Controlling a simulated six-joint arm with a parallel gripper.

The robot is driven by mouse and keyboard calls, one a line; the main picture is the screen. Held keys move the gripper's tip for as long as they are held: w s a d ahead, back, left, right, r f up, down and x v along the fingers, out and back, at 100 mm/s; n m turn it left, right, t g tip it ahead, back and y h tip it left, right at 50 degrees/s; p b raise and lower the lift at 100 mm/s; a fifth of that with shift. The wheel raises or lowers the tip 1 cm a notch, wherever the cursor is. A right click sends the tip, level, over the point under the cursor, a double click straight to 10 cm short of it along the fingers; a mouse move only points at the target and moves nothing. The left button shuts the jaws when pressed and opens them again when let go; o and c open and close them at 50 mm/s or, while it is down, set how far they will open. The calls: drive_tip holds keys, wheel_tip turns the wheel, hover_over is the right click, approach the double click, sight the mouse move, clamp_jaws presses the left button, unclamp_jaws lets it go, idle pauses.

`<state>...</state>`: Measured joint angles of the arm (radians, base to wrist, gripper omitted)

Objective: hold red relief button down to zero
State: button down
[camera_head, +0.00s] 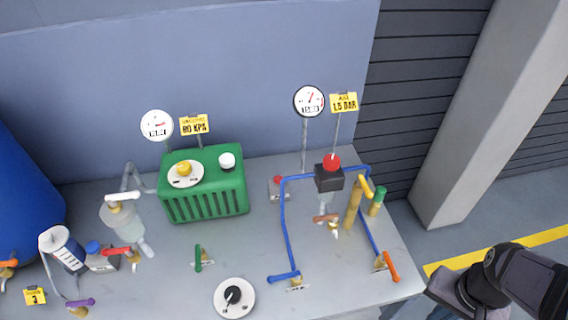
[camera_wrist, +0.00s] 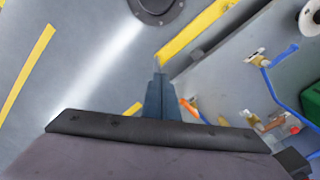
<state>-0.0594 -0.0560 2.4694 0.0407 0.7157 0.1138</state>
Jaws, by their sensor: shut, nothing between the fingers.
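In the head view a small red button (camera_head: 277,179) sits on a grey block on the bench, left of the blue pipe. A larger red dome (camera_head: 332,162) tops a black block (camera_head: 329,182) inside the pipe loop. I cannot tell from the picture which is the relief button. A round air gauge (camera_head: 309,101) stands behind them on a post; its reading is too small to be sure of. My gripper (camera_wrist: 158,74) shows in the wrist view, fingers together and empty, over the floor beside the bench and apart from both red parts.
A yellow "1.5 BAR" sign (camera_head: 343,103) stands beside the gauge. Blue pipes (camera_head: 285,225), a yellow upright (camera_head: 354,205) and an orange-handled valve (camera_head: 391,266) crowd the bench's right side. The green box (camera_head: 205,190) stands left. A pillar (camera_head: 480,120) rises behind the open floor at right.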

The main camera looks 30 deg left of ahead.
drive_tip(key=w+a+m+y+p, duration=0.1)
drive_tip(key=w+a+m, duration=0.2)
drive_tip(key=w+a, duration=0.45)
drive_tip(key=w+a+m+y+p, duration=0.1)
drive_tip(key=w+a+m+p, duration=0.2)
drive_tip(key=a, duration=0.7)
drive_tip(key=w+a+f+m+y+p, duration=0.1)
drive_tip(key=a+m, duration=0.2)
drive_tip(key=a, duration=0.9)
drive_tip(key=a+f+m+y+p, duration=0.1)
drive_tip(key=a+f+m, duration=0.15)
drive_tip(key=a, duration=0.95)
wheel_tip(320, 180, up, 3)
drive_tip(key=m+t+y+p, duration=0.3)
drive_tip(key=t, duration=0.2)
hover_over(280, 180)
drive_tip(key=shift+s, duration=0.15)
drive_tip(key=shift+d+f, duration=0.1)
wheel_tip(280, 180, down, 8)
drive_tip(key=b, duration=0.8)
drive_tip(key=shift+f, duration=0.25)
drive_tip(key=shift+f+b, duration=0.35)
drive_tip(key=shift+f, duration=0.1)
